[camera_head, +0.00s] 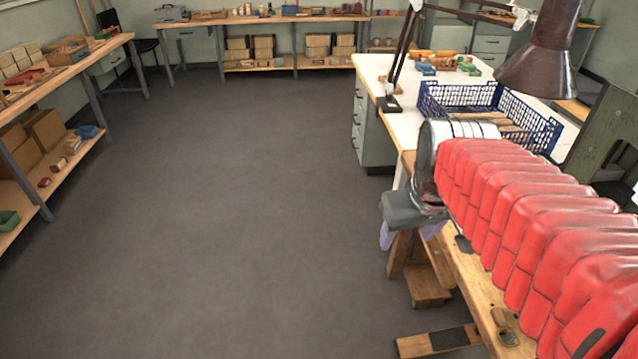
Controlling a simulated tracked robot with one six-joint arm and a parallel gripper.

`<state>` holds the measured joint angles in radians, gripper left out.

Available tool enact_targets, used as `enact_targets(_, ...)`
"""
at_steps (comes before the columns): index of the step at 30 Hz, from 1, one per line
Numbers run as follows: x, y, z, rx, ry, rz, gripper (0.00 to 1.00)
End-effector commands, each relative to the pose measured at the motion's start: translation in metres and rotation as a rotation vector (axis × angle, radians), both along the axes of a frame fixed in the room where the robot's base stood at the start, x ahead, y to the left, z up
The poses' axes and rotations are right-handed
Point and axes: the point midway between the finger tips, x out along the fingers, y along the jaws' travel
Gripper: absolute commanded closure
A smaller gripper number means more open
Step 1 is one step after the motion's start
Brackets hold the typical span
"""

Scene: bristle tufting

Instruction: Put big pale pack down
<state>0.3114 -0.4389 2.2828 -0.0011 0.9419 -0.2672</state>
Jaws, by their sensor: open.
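My gripper (410,238) hangs past the left end of the wooden bench, below the end of my red ribbed arm. Its grey body shows with two lavender fingers apart, and no pack shows between them. I cannot make out for certain a big pale pack in this view. Several pale block-like items (22,60) stand on the left bench, too small to identify.
A blue mesh crate (545,136) stands on the white-topped table (372,68) behind my arm. A dark lamp (540,62) hangs above it. The wooden bench (487,300) lies under my arm. Open grey floor (220,200) fills the middle.

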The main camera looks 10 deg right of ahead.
Motion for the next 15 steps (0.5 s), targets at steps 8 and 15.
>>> enact_targets(8, -0.033, 0.075, 0.0, 0.045, -0.099, 0.049, 0.44)
enact_targets(15, -0.055, 0.106, -0.006, 0.084, -0.149, 0.068, 0.44)
